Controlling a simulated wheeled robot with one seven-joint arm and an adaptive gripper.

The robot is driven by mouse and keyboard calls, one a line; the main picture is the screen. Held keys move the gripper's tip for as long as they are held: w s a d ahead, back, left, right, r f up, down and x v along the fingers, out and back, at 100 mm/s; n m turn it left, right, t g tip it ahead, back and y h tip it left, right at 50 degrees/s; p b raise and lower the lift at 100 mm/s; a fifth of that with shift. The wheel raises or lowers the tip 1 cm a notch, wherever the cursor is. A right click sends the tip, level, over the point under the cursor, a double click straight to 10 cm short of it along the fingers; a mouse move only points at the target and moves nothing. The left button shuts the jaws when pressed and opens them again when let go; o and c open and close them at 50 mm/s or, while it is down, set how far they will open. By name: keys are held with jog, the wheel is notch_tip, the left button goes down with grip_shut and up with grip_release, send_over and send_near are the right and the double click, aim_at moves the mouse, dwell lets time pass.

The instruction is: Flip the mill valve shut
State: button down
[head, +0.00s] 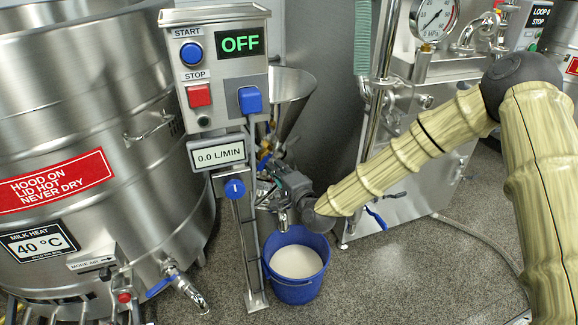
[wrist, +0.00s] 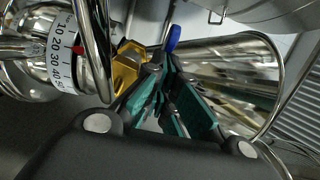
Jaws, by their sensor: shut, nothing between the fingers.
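The valve shows in the wrist view as a brass body (wrist: 127,66) with a blue lever (wrist: 173,38) that stands up past my fingertips, beside the steel hopper (wrist: 225,65). My gripper (wrist: 164,72) has its teal-padded fingers together and empty, pointing at the valve. Its tips are close to the lever's base; I cannot tell whether they touch it. In the head view my gripper (head: 279,172) is in front of the mill, below the steel hopper (head: 292,95). The valve there is mostly hidden behind the control post and my gripper.
The control post (head: 213,95) reads OFF and stands close left of my gripper. A blue bucket (head: 291,291) of white liquid is below. A large steel vat (head: 80,110) fills the left. A numbered dial (wrist: 63,52) and steel bar (wrist: 97,50) sit left of my fingers.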

jog(key=shift+a+p, duration=1.1)
jog(key=shift+a, duration=1.05)
jog(key=shift+s, duration=0.1)
jog(key=p, duration=0.5)
send_near(263, 169)
jog(key=s, duration=1.2)
jog(key=shift+s+f, duration=0.2)
jog(key=shift+s, duration=0.35)
